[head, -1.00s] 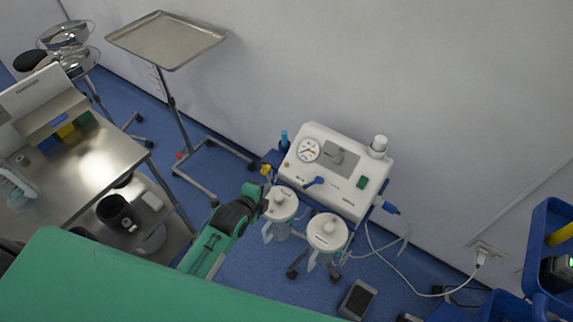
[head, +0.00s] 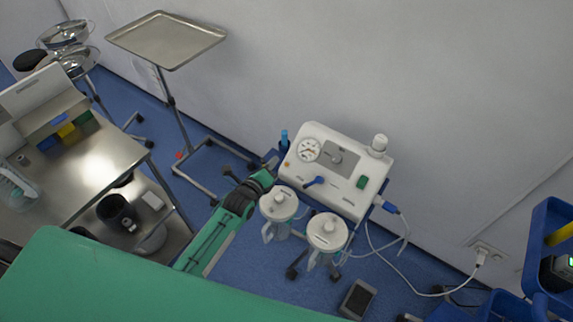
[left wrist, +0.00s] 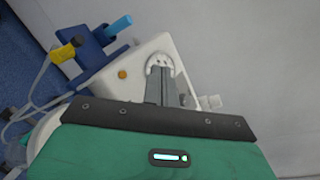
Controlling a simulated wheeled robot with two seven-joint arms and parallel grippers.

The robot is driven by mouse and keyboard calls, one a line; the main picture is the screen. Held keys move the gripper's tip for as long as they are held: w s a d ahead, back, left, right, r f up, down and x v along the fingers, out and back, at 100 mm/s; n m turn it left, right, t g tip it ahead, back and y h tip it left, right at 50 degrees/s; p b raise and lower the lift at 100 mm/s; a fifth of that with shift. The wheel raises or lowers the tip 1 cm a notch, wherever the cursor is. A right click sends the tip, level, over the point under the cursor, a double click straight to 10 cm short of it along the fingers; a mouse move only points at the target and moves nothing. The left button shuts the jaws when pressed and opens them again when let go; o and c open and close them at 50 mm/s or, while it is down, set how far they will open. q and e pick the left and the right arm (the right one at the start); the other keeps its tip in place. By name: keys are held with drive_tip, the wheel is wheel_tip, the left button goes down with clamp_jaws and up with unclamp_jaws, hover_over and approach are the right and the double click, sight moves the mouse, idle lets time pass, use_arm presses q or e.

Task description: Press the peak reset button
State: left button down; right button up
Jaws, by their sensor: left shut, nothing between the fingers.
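The white suction unit (head: 345,185) stands by the wall, with a round gauge (head: 308,150), a blue lever and a green switch on its panel. A small orange button (head: 287,164) sits at the panel's left end; it also shows in the left wrist view (left wrist: 122,74). I cannot read any label on it. My left gripper (head: 273,164) is at the unit's left edge, close beside the button. In the left wrist view its closed, empty fingers (left wrist: 161,72) point over the panel and partly cover the gauge, with the button to their left. My right gripper is out of view.
Two lidded canisters (head: 327,232) hang on the unit's front. A blue holder (left wrist: 90,45) with a blue cylinder and a yellow connector (left wrist: 62,54) is at its left. Cables run along the floor at right.

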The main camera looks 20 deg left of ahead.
sight(287, 165)
use_arm(q)
drive_tip(key=shift+f, duration=0.1)
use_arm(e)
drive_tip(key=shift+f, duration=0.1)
